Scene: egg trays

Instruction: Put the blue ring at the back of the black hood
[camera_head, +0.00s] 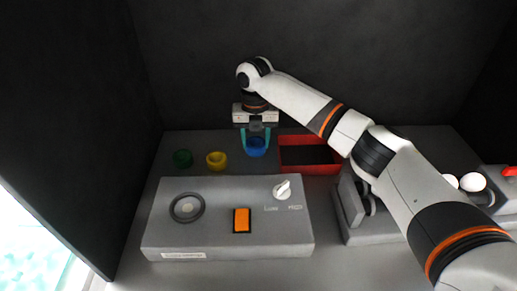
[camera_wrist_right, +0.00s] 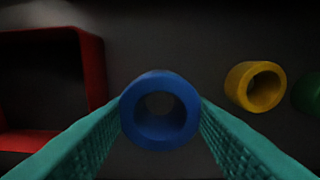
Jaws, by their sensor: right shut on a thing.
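The blue ring (camera_head: 257,147) is between the teal fingers of my right gripper (camera_head: 256,140), behind the grey control box. In the right wrist view the blue ring (camera_wrist_right: 160,110) sits between both fingertips, which touch its sides. My right gripper (camera_wrist_right: 160,118) is shut on it and points down. I cannot tell whether the ring is clear of the surface. The black hood seems to be the dark walls (camera_head: 320,50) around and behind the work surface. My left gripper is not in view.
A yellow ring (camera_head: 216,160) and a green ring (camera_head: 183,158) stand to the left. A red tray (camera_head: 311,168) is just right of the blue ring. The grey box (camera_head: 230,245) with knob and orange switch lies in front. White eggs (camera_head: 472,181) are at the far right.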

